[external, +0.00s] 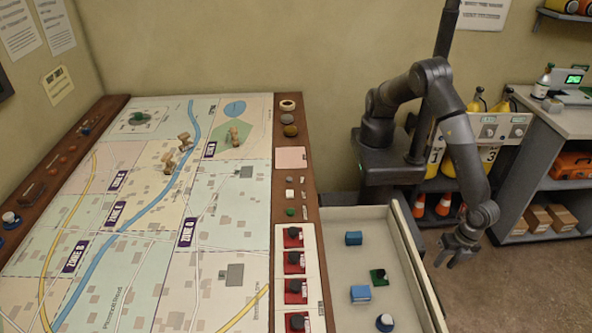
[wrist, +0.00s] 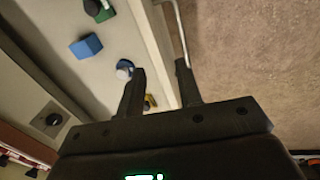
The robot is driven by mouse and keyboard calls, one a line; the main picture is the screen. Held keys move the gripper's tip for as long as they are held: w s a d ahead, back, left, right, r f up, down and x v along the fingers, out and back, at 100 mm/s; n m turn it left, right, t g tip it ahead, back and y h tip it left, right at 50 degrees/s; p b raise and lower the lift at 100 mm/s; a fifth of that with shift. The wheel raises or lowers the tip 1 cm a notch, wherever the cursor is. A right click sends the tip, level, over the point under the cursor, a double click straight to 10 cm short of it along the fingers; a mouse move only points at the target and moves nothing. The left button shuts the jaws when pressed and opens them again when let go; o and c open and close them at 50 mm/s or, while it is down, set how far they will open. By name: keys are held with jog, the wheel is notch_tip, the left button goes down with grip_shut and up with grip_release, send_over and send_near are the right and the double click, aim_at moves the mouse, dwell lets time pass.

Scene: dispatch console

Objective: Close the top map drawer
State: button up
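The map drawer (external: 340,225) stands pulled out to the right of the map table in the external view, with its pale interior showing. Its front panel (external: 420,265) faces right. In the wrist view the front panel (wrist: 152,45) runs down toward my fingers, with a thin metal handle bar (wrist: 179,32) along its outer side. My gripper (external: 449,262) is beside the front panel, on its outer side, pointing down. In the wrist view my gripper (wrist: 161,80) has its two fingers apart with nothing clearly held between them. Whether a finger touches the panel or handle I cannot tell.
Inside the drawer lie a blue block (external: 353,238), another blue block (external: 360,293), a green piece (external: 378,277) and a white-and-blue round piece (external: 384,322). The map table (external: 110,290) is at left. A shelf unit (external: 560,180) stands at right; floor between is clear.

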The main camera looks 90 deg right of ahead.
jog(key=f, duration=0.4)
jog(key=s+f, duration=0.1)
jog(key=f, duration=0.8)
jog(key=shift+s, duration=0.3)
jog(key=shift+n, duration=0.3)
grip_shut()
